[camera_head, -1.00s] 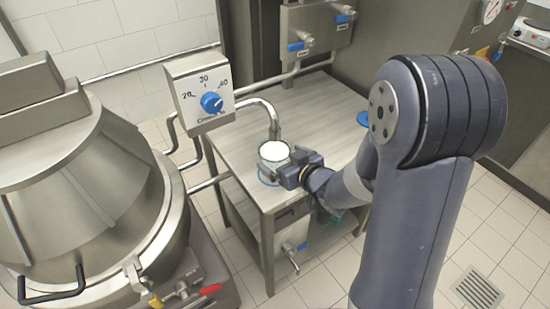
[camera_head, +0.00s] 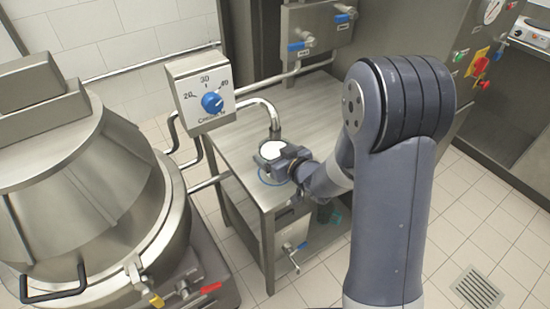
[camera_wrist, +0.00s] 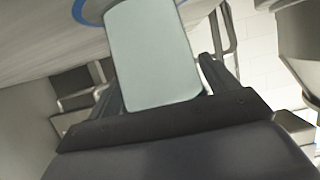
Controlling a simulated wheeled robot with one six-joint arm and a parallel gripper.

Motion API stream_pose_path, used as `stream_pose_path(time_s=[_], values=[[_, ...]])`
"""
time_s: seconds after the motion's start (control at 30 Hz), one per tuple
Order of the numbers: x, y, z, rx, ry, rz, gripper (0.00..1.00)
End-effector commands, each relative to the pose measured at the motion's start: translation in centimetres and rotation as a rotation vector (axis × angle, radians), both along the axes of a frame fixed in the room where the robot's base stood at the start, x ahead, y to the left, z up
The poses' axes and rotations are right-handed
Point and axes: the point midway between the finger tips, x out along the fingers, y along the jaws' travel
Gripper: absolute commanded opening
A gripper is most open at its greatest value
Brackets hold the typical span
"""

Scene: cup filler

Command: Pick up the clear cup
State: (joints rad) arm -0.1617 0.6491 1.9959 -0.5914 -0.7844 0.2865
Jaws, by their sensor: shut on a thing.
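The clear cup (camera_head: 272,150), with a white fill at its top, is at the front left corner of the steel table, just below the curved spout (camera_head: 275,122). My gripper (camera_head: 276,161) is shut on it from the right front side. In the wrist view the cup (camera_wrist: 150,50) is a pale, translucent body, slightly tilted in the picture, between the two dark fingers of my gripper (camera_wrist: 158,80). A blue ring (camera_head: 268,179) marks the table top below the cup. The cup appears a little above it.
The steel table (camera_head: 235,137) has free room behind the cup. A dial box (camera_head: 200,90) with a blue knob stands to the left, near the spout pipe. A large steel kettle (camera_head: 90,190) fills the left.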

Motion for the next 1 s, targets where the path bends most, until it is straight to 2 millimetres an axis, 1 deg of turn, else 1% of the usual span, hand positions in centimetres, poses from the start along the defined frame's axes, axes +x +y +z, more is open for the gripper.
stream_pose_path(time_s=[0.03,0.33,0.6,0.77,0.87,1.0], values=[[0.0,0.0,0.0,0.0,0.0,0.0,0.7],[0.0,0.0,0.0,0.001,-0.001,0.0,0.45],[0.0,0.0,0.2,0.002,-0.002,0.0,0.45],[0.1,0.0,0.9,0.001,-0.004,0.001,0.45],[0.1,0.0,1.8,0.002,-0.006,-0.001,0.45],[0.1,0.0,3.8,0.001,-0.008,0.0,0.45]])
